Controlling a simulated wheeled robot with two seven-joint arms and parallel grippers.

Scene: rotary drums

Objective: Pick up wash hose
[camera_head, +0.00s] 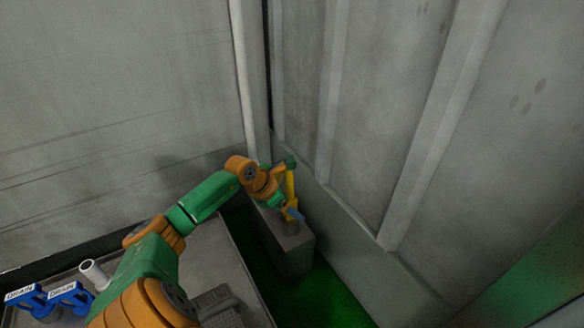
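A slim yellow piece with a blue end, which looks like the wash hose (290,184), stands upright over a grey block in the middle of the view. My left arm comes in from the lower left and reaches to it. My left gripper (285,198) is at the yellow piece, overlapping it in the picture. The fingers are too small and partly hidden by the wrist, so I cannot tell whether they are closed on it. My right gripper is not in view.
The grey block (291,248) stands on a green floor (325,297) beside a ribbed grey wall (375,130). A grey platform (218,262) lies at lower left. It bears blue drain handles (70,297) and a pale pipe stub (94,272). Another plain wall rises at left.

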